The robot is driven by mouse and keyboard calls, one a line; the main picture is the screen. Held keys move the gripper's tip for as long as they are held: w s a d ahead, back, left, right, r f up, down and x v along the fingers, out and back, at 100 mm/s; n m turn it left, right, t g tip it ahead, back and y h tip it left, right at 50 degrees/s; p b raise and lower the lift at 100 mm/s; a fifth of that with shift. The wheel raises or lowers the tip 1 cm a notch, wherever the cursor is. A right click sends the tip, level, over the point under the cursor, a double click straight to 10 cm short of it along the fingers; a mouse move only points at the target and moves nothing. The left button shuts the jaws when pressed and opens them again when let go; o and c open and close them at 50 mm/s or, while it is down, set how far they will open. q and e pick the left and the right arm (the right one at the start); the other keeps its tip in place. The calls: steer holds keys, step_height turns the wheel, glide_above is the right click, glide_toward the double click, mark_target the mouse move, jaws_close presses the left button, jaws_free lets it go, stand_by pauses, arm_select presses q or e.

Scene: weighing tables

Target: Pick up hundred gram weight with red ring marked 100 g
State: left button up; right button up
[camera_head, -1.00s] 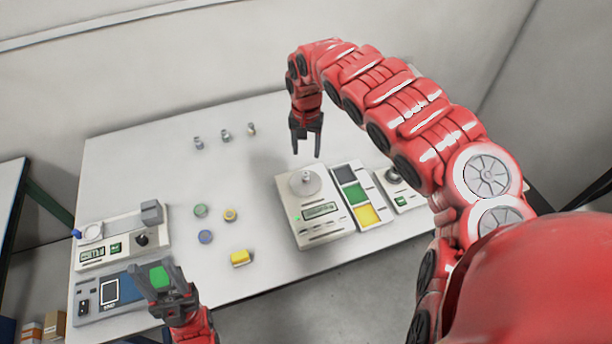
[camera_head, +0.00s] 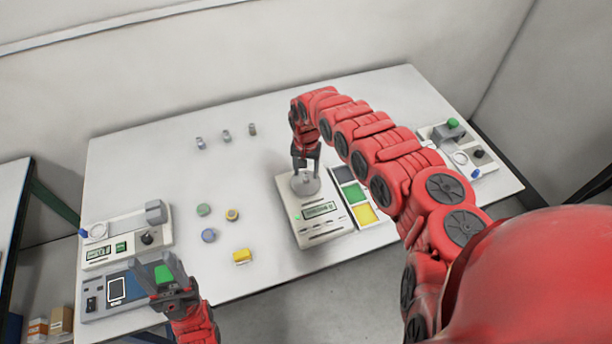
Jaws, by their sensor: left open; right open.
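A small grey metal weight (camera_head: 306,178) stands on the round pan (camera_head: 300,188) of the middle scale (camera_head: 318,229). Its ring colour and marking are too small to read. My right gripper (camera_head: 306,171) is open and points down at the pan, with its fingertips close to this weight; I cannot tell whether they touch it. Three small metal weights, at left (camera_head: 199,143), middle (camera_head: 226,135) and right (camera_head: 252,129), stand at the back of the table, with no red ring discernible. My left gripper (camera_head: 156,264) is open over the blue-grey device at the front left.
The white table (camera_head: 340,115) holds green (camera_head: 204,210), yellow (camera_head: 232,215) and blue (camera_head: 209,235) round pieces and a yellow block (camera_head: 242,256). A coloured tray (camera_head: 352,194) adjoins the scale. Other instruments stand left (camera_head: 125,240) and right (camera_head: 462,150). The back middle is clear.

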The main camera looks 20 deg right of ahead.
steer(key=shift+f, duration=0.15)
jaws_close()
stand_by(0.6)
